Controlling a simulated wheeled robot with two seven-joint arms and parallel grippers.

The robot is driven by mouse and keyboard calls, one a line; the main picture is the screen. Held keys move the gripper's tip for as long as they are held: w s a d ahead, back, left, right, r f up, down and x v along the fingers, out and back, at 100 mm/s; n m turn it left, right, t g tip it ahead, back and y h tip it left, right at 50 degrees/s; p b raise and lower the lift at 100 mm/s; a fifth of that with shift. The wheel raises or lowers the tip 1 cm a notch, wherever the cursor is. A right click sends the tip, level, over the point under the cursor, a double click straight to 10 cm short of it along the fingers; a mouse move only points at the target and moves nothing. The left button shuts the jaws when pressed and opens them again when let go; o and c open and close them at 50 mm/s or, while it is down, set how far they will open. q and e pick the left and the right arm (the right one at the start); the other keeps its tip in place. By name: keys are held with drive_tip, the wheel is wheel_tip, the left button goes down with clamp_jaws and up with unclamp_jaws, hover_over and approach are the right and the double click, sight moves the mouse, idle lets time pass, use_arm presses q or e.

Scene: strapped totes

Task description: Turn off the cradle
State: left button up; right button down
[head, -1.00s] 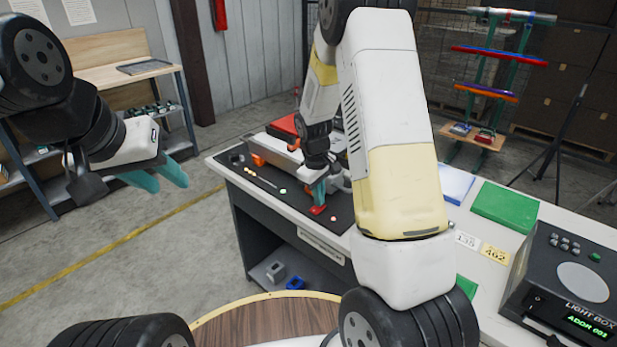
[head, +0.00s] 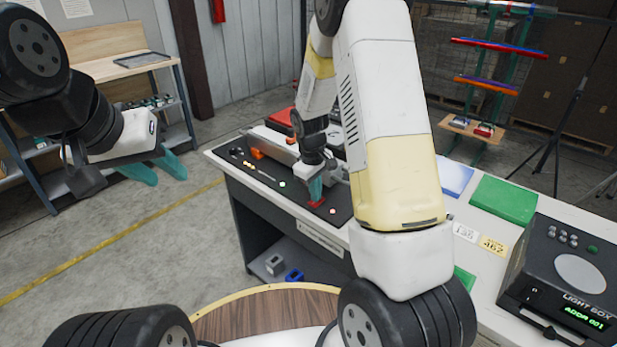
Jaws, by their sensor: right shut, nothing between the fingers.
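A long dark panel (head: 262,175) with small coloured lamps runs along the front left of the white bench; no label marks it as the cradle. My left gripper (head: 164,174) is open and empty, away from the bench at the left.
A light box (head: 560,275) with a green display stands at the bench's right end. A green pad (head: 503,205) and number cards (head: 480,238) lie beside it. My right arm hides the bench's middle. Floor at left is clear.

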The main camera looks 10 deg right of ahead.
sight(311, 204)
drive_tip(key=shift+s+a, duration=0.15)
drive_tip(key=shift+r, duration=0.1)
wheel_tip(311, 204, up, 14)
drive_tip(key=s+a, duration=0.1)
drive_tip(key=shift+a, duration=0.2)
idle(0.3)
drive_tip(key=shift+w+d, duration=0.35)
drive_tip(key=shift+d, duration=0.35)
